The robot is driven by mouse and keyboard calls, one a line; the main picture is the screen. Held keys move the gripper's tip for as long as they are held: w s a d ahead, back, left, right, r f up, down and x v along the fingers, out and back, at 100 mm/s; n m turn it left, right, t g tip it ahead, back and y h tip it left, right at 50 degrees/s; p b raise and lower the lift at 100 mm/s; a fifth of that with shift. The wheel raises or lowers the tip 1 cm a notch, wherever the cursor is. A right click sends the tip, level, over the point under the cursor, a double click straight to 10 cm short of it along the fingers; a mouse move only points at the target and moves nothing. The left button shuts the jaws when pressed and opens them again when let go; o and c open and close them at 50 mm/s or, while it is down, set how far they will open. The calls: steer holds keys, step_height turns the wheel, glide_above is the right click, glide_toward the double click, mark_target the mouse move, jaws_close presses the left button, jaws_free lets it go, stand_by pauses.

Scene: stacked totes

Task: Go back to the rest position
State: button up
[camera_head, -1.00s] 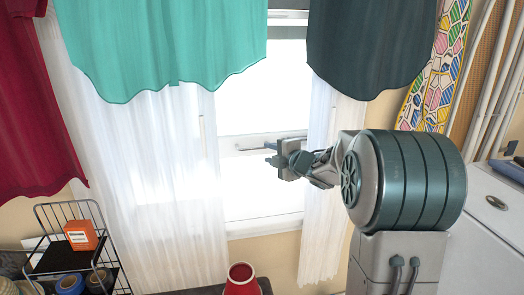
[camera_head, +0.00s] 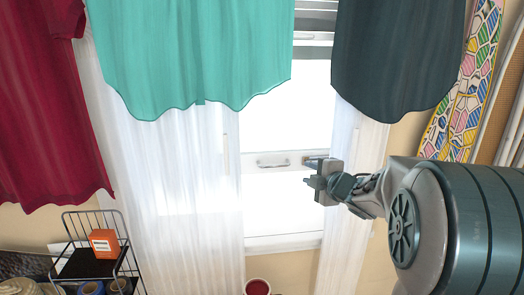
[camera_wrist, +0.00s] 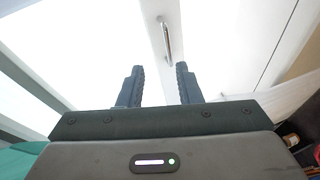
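My gripper (camera_head: 310,172) is held out in front of the bright window, at the right side of the pane. In the wrist view its two dark fingers (camera_wrist: 160,72) stand apart with nothing between them, so it is open and empty. A pale window handle (camera_head: 272,163) is left of the fingertips in the head view and apart from them. The handle also shows in the wrist view (camera_wrist: 166,42), beyond the fingers.
A teal garment (camera_head: 195,55) and a dark garment (camera_head: 395,60) hang above. Sheer white curtains (camera_head: 175,200) flank the window. A wire rack (camera_head: 75,223) with an orange box (camera_head: 104,243) is at lower left. A red cup (camera_head: 257,287) is at the bottom edge.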

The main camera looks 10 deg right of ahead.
steer(key=s+d+r+m+g+h+p, duration=0.1)
steer(key=s+r+m+g+h+p, duration=0.35)
steer(key=s+m+h+p, duration=0.5)
steer(key=s+a+m+g+y+p, duration=0.2)
steer(key=s+a+m+g, duration=0.1)
steer(key=s, duration=0.7)
steer(key=s+a+m+g+y+p, duration=0.2)
steer(key=s+m, duration=0.5)
steer(key=s, duration=0.4)
steer(key=a+f+g+y, duration=0.1)
steer(key=a+g, duration=0.1)
steer(key=a, duration=0.1)
steer(key=shift+s+a+p, duration=0.15)
steer(key=shift+s+p, duration=0.15)
